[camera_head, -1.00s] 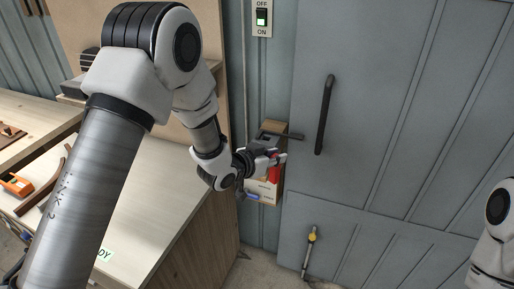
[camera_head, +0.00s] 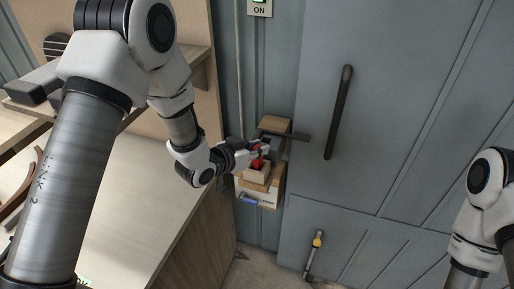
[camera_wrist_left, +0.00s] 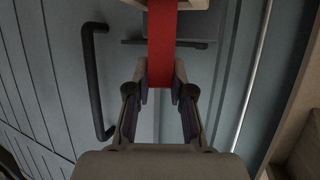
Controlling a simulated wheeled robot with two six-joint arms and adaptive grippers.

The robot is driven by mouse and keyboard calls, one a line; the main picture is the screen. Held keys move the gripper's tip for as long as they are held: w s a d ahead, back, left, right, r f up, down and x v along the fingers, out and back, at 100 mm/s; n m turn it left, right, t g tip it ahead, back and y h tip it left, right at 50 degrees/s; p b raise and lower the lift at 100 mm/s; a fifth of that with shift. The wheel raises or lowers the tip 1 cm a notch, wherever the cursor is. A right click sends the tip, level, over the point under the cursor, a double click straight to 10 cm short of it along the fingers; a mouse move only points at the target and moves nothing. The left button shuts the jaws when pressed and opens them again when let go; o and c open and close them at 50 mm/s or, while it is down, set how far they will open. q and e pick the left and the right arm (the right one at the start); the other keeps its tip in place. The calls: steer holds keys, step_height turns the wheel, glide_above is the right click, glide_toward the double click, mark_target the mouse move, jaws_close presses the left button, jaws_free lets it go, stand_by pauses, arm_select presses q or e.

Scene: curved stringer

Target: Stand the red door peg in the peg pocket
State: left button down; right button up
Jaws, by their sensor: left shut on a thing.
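The red door peg (camera_head: 257,160) is held in my left gripper (camera_head: 255,152), in front of the wooden holder on the wall. In the left wrist view the peg (camera_wrist_left: 161,45) is a red bar between the two fingers (camera_wrist_left: 161,90), and it runs up out of the top of the picture. A pale wooden block (camera_head: 258,173), which looks like the peg pocket, is just below the red part. I cannot tell whether the peg's lower end is inside it or only above it. My right gripper is out of view.
A long dark handle (camera_head: 338,112) is on the grey door to the right. A white box front with a blue item (camera_head: 249,200) is below the block. The workbench (camera_head: 130,200) stands at left.

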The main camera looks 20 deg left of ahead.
arm_select(q)
steer(key=c, duration=1)
jaws_free()
steer(key=shift+a+r, duration=0.15)
steer(key=shift+s+r, duration=0.1)
steer(key=shift+s, duration=0.15)
steer(key=shift+s+a+b, duration=0.15)
steer(key=shift+s+b, duration=0.05)
steer(key=shift+b, duration=0.1)
steer(key=b+v, duration=0.3)
steer(key=v, duration=0.8)
steer(key=s+a+f+n+g+y, duration=0.1)
steer(key=s+f+n+g+y, duration=0.35)
steer(key=f, duration=1.25)
steer(key=s+f+g, duration=0.2)
steer(key=s+f, duration=0.3)
steer(key=s, duration=0.2)
steer(key=s+a+f+g, duration=0.1)
steer(key=s+f+g, duration=0.2)
steer(key=s+f, duration=0.2)
steer(key=s+f+g+y, duration=0.1)
steer(key=s+f+g, duration=0.2)
steer(key=s+f, duration=0.3)
steer(key=shift+s+a+n, duration=0.2)
steer(key=shift+s, duration=0.55)
steer(key=shift+s+a+n, duration=0.15)
steer(key=shift+s+a, duration=0.05)
steer(key=shift+s, duration=0.5)
